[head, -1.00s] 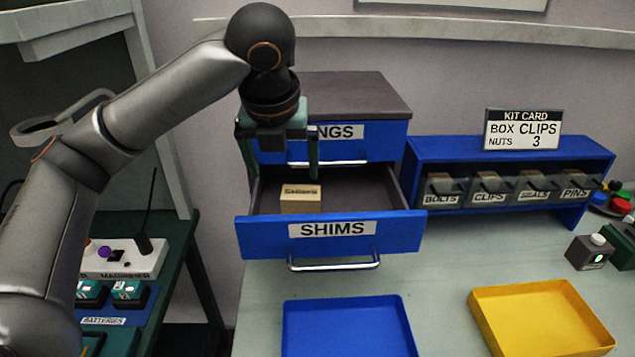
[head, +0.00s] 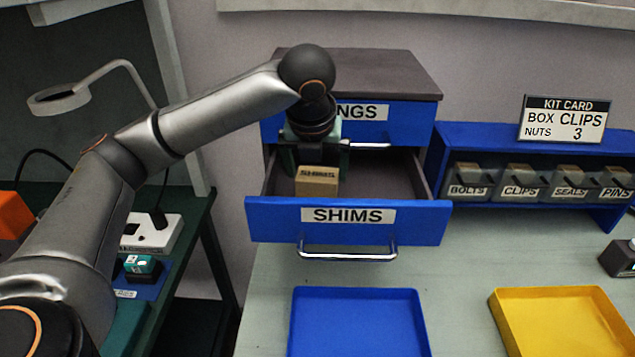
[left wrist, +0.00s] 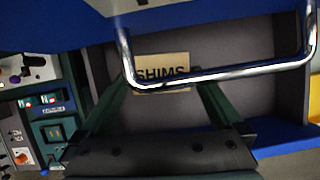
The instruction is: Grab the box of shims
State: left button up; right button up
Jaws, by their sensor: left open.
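The box of shims (head: 317,182) is a small tan block with dark lettering on top. It sits inside the open drawer labelled SHIMS (head: 423,222), toward its left side. My left gripper (head: 316,160) is open and reaches down into the drawer, just behind the box in the head view. In the left wrist view, the box (left wrist: 172,66) shows beyond and between the two spread fingers of my left gripper (left wrist: 160,95). A metal handle crosses in front of part of the box there. Contact with the box cannot be told. My right gripper is not in view.
The upper drawer (head: 400,118) is shut, its handle close above the open drawer. A blue tray (head: 356,292) and a yellow tray (head: 512,318) lie in front. A blue bin rack (head: 487,137) with a kit card (head: 563,118) stands right. The drawer's right side is empty.

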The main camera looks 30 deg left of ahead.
pick_arm(q)
jog(key=shift+x, duration=1.4)
jog(key=c, duration=1.1)
jog(key=shift+o, duration=0.2)
jog(key=shift+r, duration=0.15)
